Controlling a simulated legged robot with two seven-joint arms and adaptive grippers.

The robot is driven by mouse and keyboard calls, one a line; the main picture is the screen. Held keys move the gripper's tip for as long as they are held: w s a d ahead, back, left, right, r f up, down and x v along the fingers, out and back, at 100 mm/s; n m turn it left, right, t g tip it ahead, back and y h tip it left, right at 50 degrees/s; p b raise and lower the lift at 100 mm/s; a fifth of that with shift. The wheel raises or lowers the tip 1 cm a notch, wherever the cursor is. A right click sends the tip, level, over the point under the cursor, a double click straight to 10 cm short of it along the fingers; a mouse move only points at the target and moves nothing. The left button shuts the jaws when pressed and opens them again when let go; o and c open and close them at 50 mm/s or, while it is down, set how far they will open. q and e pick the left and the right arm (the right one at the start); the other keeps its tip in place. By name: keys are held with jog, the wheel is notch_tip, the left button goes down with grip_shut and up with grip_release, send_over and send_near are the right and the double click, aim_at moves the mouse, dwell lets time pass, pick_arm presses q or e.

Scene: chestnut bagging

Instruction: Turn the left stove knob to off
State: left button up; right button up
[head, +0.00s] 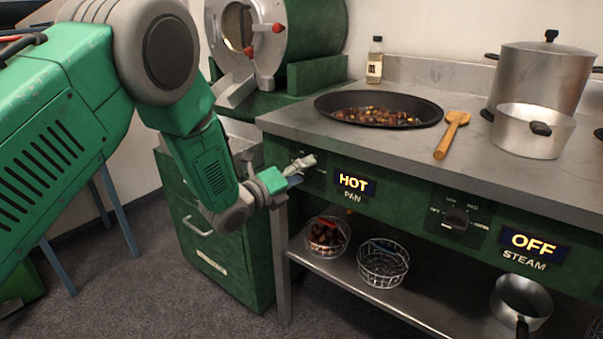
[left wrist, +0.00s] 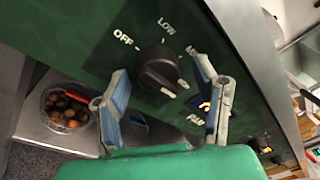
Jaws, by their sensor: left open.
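The left stove knob (left wrist: 158,68) is black and sits on the green front panel in the left wrist view. OFF is printed to its upper left and LOW above it; white marks show at its lower right side. My left gripper (left wrist: 168,92) is open, its two fingers to either side of the knob's lower part; contact cannot be told. In the head view the left gripper (head: 303,172) is at the panel's left end and hides most of this knob. The display beside it (head: 354,184) reads HOT, above PAN. My right gripper is not in view.
A dark pan of chestnuts (head: 378,109) and a wooden spoon (head: 452,134) lie on the stove top. The right knob (head: 456,218) is by a display (head: 533,246) reading OFF, above STEAM. Wire baskets (head: 382,263) stand on the shelf below. A green cabinet (head: 218,235) stands left.

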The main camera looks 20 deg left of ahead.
pick_arm(q)
jog(key=shift+a, duration=0.2)
jog(key=shift+c, duration=0.8)
jog(key=shift+a, duration=0.2)
jog(key=c, duration=1)
jog(key=shift+s+d+f, duration=0.1)
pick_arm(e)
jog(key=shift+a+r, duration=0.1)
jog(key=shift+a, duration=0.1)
pick_arm(q)
jog(key=shift+d, duration=0.1)
